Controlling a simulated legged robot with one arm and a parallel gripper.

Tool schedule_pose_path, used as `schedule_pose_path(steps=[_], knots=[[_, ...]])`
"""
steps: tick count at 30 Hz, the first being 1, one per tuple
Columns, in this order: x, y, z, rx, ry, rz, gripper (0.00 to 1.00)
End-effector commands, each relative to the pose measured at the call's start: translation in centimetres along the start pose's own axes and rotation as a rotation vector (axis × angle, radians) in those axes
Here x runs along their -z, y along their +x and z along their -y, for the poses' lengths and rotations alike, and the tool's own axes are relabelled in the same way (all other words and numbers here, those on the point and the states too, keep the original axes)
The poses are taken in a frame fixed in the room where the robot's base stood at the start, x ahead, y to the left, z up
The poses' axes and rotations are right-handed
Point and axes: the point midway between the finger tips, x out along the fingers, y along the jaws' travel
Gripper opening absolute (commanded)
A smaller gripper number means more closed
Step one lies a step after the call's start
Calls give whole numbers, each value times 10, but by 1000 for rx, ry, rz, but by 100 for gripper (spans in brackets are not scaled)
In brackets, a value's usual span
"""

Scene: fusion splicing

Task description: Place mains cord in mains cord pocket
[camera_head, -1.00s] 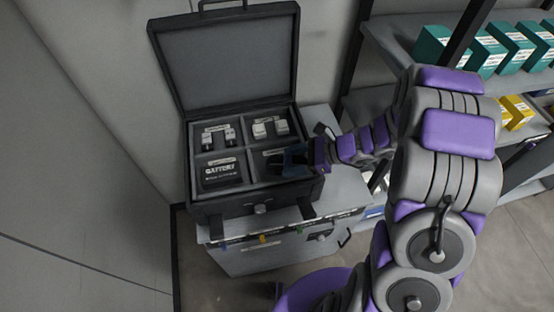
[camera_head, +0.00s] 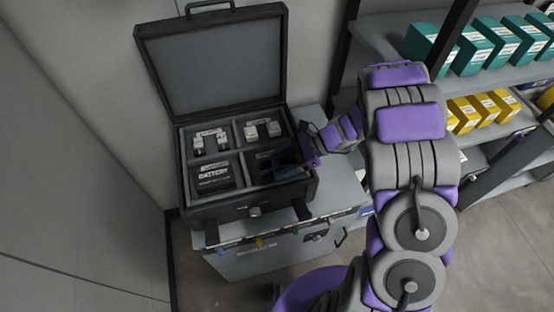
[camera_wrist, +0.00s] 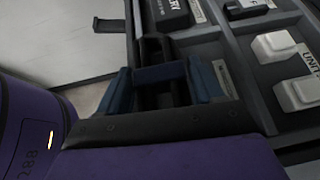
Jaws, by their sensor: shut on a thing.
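The open black case (camera_head: 215,212) stands on a grey cabinet, with its lid (camera_head: 215,62) raised at the back. Its tray has four pockets. The near right pocket (camera_head: 266,176) is partly covered by my gripper (camera_head: 284,160), whose fingers reach over it from the right. In the wrist view my gripper (camera_wrist: 160,84) has its blue fingers shut on a dark thing (camera_wrist: 160,94), which looks like the mains cord. Most of it is hidden by the fingers and blends into the dark tray. I cannot tell whether it touches the pocket floor.
A black battery (camera_head: 214,177) fills the near left pocket. Pale parts (camera_head: 210,142) sit in the far left pocket, and white units (camera_head: 262,131) in the far right one. The grey cabinet (camera_head: 245,262) has free room right of the case. Shelves with teal boxes (camera_head: 475,50) stand right.

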Motion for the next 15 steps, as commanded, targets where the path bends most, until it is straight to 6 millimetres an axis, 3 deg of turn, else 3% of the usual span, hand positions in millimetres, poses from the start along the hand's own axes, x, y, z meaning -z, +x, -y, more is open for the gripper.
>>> schedule_pose_path(steps=[3, 6, 13, 15], knots=[[1, 2, 21, 1, -6, -2, 29], [2, 3, 29, 0, -1, 0, 29], [2, 5, 41, 1, -3, 2, 29], [13, 11, 39, -2, 1, 1, 29]])
